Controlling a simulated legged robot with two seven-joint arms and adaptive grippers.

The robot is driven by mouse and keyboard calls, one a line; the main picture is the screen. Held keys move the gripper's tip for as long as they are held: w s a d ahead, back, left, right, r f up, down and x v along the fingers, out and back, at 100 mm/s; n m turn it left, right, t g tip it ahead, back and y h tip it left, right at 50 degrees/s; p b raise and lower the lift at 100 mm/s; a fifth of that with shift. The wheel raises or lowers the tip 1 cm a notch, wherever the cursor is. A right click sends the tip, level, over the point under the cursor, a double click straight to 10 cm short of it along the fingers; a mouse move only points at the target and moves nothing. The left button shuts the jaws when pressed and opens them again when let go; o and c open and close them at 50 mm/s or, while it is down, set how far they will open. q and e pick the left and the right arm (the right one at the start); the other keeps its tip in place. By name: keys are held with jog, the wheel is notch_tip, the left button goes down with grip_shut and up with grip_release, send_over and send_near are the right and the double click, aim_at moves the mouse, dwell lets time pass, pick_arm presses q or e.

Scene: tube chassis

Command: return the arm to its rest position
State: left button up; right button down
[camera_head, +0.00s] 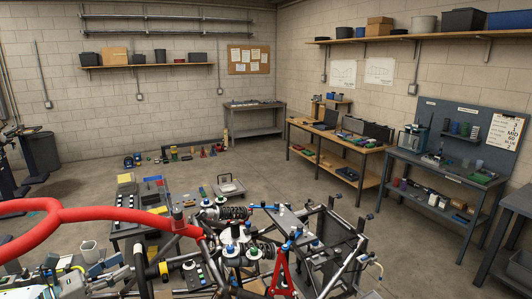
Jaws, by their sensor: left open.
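My left gripper (234,240) is open and appears in the crowded lower middle of the head view. Its outline is hard to separate from the white, black and blue-capped parts around it, and I cannot tell whether it touches any of them. I see nothing clearly held in it. My right gripper cannot be made out. The tube chassis spans the bottom of the view, with a thick red tube (110,214) curving in from the left and a red A-shaped bracket (281,277) at the lower middle.
A dark frame (340,240) stands at the lower right of the chassis. A wooden workbench (368,152) and a grey bench with pegboard (440,170) line the right wall. Small items lie on the floor behind. The concrete floor (265,165) in the middle is mostly clear.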

pick_arm(q)
notch_tip(320, 180, down, 12)
jog(key=w+d+f+n+t+y, duration=0.1)
jog(key=w+d+n+t+y, duration=0.15)
jog(key=n+t+y, duration=1.05)
jog(key=s+f+n+g+y, duration=0.1)
jog(key=s+f+n+g, duration=0.3)
jog(key=f+n, duration=0.55)
jog(key=s+f+n+g+y, duration=0.2)
jog(key=f+n+g, duration=0.4)
jog(key=f+n, duration=0.4)
jog(key=s+d+f+n+g+h, duration=0.1)
jog(key=s+d+f+n+g, duration=0.3)
jog(key=s, duration=0.4)
jog(key=s+d+f+n+g+h, duration=0.1)
jog(key=s+d+f+n+g, duration=0.1)
jog(key=s+d+f+g, duration=0.45)
jog(key=s+d+f+n+g+h, duration=0.15)
jog(key=s+f+n, duration=0.35)
jog(key=s, duration=0.5)
jog(key=s+f+m+g, duration=0.2)
jog(key=s+f, duration=0.1)
jog(key=f, duration=2.6)
jog(key=s+a+f+g, duration=0.1)
jog(key=s+a+f, duration=0.1)
jog(key=s+f, duration=1.2)
jog(key=s, duration=0.3)
jog(key=shift+a+y, duration=0.15)
jog(key=shift+y, duration=0.2)
